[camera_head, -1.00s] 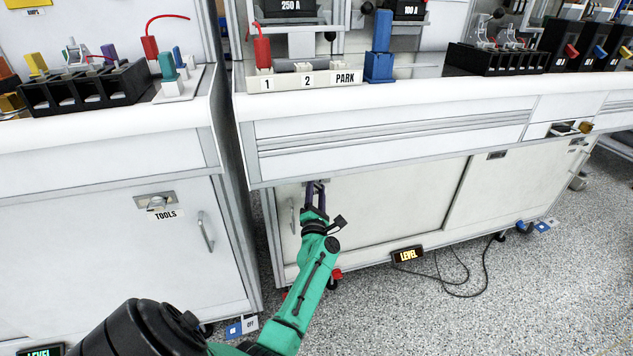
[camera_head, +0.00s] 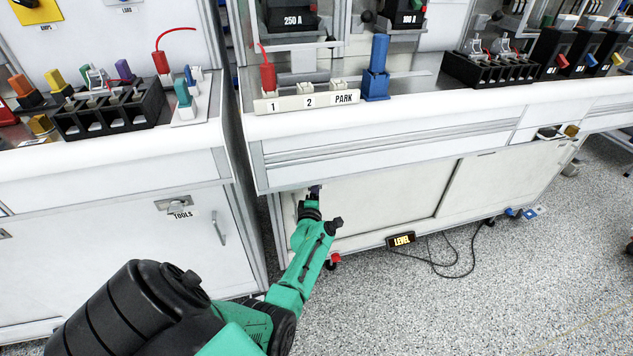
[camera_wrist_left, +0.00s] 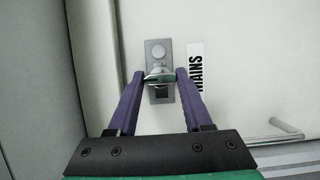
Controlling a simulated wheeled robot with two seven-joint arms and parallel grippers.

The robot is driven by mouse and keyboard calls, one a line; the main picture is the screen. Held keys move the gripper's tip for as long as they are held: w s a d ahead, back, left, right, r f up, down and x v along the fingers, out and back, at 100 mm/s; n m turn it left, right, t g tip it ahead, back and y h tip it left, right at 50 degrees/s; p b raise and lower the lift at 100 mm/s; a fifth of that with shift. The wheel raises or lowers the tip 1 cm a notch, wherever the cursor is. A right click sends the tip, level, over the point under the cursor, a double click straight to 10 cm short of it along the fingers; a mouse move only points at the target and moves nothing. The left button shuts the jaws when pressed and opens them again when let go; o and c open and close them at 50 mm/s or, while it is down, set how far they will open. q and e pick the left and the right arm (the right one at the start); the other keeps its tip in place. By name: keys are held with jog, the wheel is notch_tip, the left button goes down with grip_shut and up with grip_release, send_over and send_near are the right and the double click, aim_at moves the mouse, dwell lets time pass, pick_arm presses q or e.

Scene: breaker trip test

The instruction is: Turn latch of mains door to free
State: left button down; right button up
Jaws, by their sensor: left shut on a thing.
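The mains door (camera_wrist_left: 230,90) is a pale panel with a MAINS label (camera_wrist_left: 196,68) in the left wrist view. Its latch (camera_wrist_left: 159,72) is a small metal knob on a grey plate, left of the label. My left gripper (camera_wrist_left: 161,77) has its two purple fingers on either side of the latch knob, shut on it. In the head view my left gripper (camera_head: 315,191) is at the upper left of the cabinet door front, and the arm hides the latch there. My right gripper is in neither view.
A bar handle (camera_wrist_left: 275,132) juts from the door in the wrist view. The worktop edge (camera_head: 400,103) overhangs the doors. The TOOLS cabinet (camera_head: 120,240) stands to the left across a narrow gap.

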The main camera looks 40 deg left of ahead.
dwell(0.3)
pick_arm(q)
jog(key=shift+c, duration=1.6)
grip_release()
jog(key=p+v, duration=0.7)
jog(key=v, duration=0.7)
jog(key=shift+s, duration=0.25)
jog(key=shift+d, duration=0.1)
